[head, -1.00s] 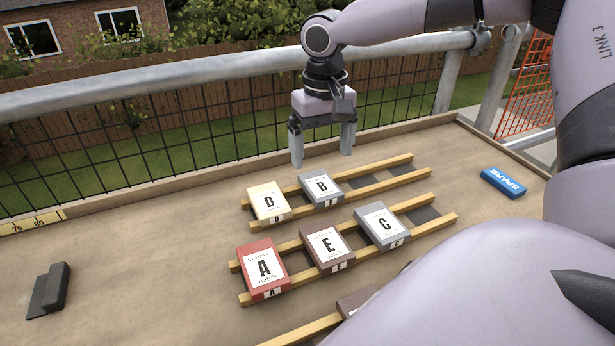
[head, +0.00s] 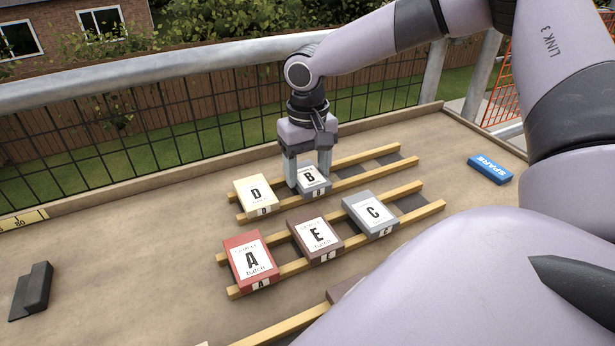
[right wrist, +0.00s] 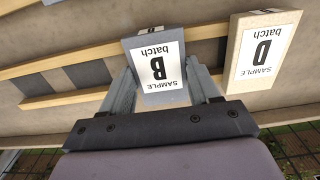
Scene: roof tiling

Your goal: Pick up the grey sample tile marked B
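The grey sample tile marked B (head: 314,186) lies on the far pair of wooden battens, right of the cream tile D (head: 256,196). My right gripper (head: 308,174) is down over tile B, open, with one finger at each side of it. In the right wrist view, tile B (right wrist: 158,68) shows between the two fingers (right wrist: 163,88), its label upside down. The left finger appears close to the tile's edge; whether either finger touches it I cannot tell. My left gripper is not in view.
Tile A (head: 249,262), tile E (head: 315,237) and tile C (head: 371,213) lie on the nearer battens. A blue block marked SPARE (head: 490,169) is at the right, a dark grey block (head: 32,290) at the left. A rail and mesh fence stand behind.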

